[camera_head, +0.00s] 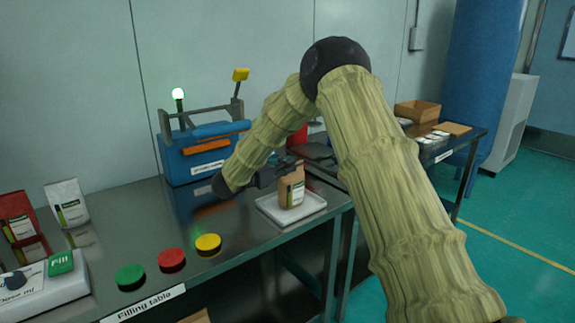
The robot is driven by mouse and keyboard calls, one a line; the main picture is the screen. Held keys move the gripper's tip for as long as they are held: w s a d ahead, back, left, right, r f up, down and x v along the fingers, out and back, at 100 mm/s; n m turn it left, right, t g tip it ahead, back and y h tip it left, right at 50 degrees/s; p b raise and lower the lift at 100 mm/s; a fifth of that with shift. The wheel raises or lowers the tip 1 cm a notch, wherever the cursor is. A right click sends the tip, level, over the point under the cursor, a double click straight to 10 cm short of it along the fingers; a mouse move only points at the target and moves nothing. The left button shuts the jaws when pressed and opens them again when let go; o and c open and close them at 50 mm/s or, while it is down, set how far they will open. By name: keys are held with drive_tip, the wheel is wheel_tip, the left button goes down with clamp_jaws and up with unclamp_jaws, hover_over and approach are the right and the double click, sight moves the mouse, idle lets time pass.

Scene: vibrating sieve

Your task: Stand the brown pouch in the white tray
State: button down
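The brown pouch (292,190), with a green and white label, is upright within the outline of the white tray (309,212). Its base looks at or very close to the tray floor; I cannot tell if it bears its full weight there. The tray lies near the right end of the filling table. My gripper (280,174) reaches in from the left at the pouch's upper part. The fingers are dark, small and partly hidden by the pouch, so I cannot tell whether they grip it.
A blue sealing machine (196,154) stands behind at left. Green, red (171,260) and yellow buttons line the table's front edge. A second table with a cardboard box (417,111) is at right.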

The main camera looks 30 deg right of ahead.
drive_tip(key=shift+s+f, duration=0.1)
drive_tip(key=shift+f, duration=0.05)
drive_tip(key=c, duration=2.1)
unclamp_jaws()
drive_tip(key=o, duration=0.5)
drive_tip(key=shift+c, duration=0.2)
drive_tip(key=a+b, duration=0.2)
drive_tip(key=a, duration=1)
drive_tip(key=shift+s, duration=0.45)
